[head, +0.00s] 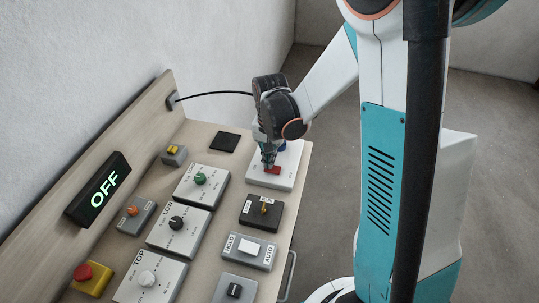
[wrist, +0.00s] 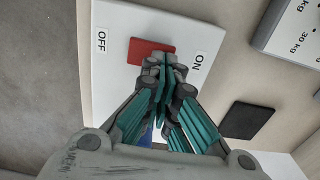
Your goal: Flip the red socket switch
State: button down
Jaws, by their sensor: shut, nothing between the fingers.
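The red socket switch (wrist: 143,48) sits on a white plate (wrist: 110,70) between the labels OFF on the left and ON on the right in the wrist view. In the head view, the red switch (head: 274,171) is on the white plate (head: 288,181) near the panel's right edge. My gripper (wrist: 165,60) is shut and empty, with its fingertips at the ON-side edge of the switch. They cover part of it, and I cannot tell whether they touch. In the head view my gripper (head: 267,163) is over the switch. Which side is pressed in cannot be told.
A display (head: 99,189) reads OFF. A black square (head: 224,142) lies left of the plate. A black box with a yellow switch (head: 262,211) stands in front. Several knobs and buttons fill the panel's left. A black cable (head: 215,93) runs behind my gripper.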

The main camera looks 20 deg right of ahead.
jog(key=shift+a+f+b, duration=0.1)
jog(key=shift+f+b, duration=0.3)
jog(key=shift+b, duration=0.05)
jog(key=shift+s+d+r, duration=0.1)
jog(key=shift+d+r, duration=0.05)
jog(key=shift+d, duration=0.05)
jog(key=shift+s+d+r, duration=0.2)
jog(key=shift+s+d, duration=0.1)
jog(key=shift+d, duration=0.1)
dwell(0.4)
jog(key=shift+w+r+p, duration=0.1)
jog(key=shift+r+p, duration=0.5)
jog(key=shift+p, duration=0.05)
notch_tip(320, 180, up, 13)
jog(key=w+a+p, duration=0.1)
jog(key=a+p, duration=0.1)
jog(key=p, duration=0.2)
jog(key=shift+w+f, duration=0.15)
jog(key=shift+f, duration=0.05)
